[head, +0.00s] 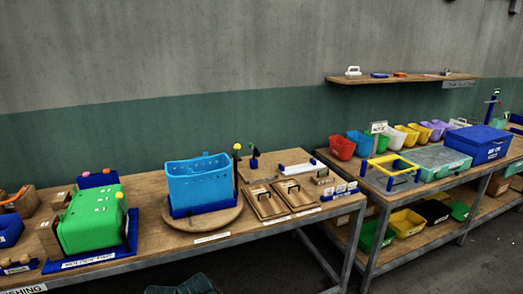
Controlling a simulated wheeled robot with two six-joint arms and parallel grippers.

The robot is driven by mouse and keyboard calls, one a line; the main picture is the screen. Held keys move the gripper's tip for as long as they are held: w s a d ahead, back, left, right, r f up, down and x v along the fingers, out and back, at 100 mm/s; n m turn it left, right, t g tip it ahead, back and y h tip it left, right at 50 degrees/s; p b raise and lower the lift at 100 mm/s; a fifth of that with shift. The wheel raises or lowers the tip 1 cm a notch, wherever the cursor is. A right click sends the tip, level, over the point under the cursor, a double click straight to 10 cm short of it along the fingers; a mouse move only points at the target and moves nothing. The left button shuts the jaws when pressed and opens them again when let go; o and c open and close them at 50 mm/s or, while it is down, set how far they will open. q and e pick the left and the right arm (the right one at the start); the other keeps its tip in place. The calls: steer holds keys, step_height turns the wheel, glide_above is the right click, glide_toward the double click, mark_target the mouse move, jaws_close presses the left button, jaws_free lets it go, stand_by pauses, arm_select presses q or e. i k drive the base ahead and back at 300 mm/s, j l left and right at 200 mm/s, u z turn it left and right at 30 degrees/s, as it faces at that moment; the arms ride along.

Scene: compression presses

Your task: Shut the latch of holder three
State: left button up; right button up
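I cannot tell which thing is holder three, and I cannot make out its latch. A green holder (92,222) stands on a blue base at the left of the near bench, with a label on its front that is too small to read surely. A blue open-topped box (198,182) sits on a round wooden turntable (166,217) to its right. Two flat wooden boards with dark handles, a left one (262,204) and a right one (298,197), lie farther right. Neither of my grippers shows in the head view.
A second bench to the right carries a yellow frame (388,170), several coloured bins and a blue lidded crate (477,144). More bins (407,222) sit on its lower shelf. A wall shelf (400,79) hangs above. Dark floor (420,272) is open at the front right.

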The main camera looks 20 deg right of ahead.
mark_target(237, 147)
steer(key=i+l, duration=0.1)
steer(key=l, duration=1.55)
steer(key=i+l, duration=0.15)
steer(key=l, duration=0.2)
steer(key=i+l, duration=0.1)
steer(key=l, duration=0.25)
steer(key=i+l, duration=0.15)
steer(key=l, duration=0.2)
steer(key=i+l, duration=0.15)
steer(key=l, duration=0.25)
steer(key=i+l, duration=0.15)
steer(key=l, duration=0.2)
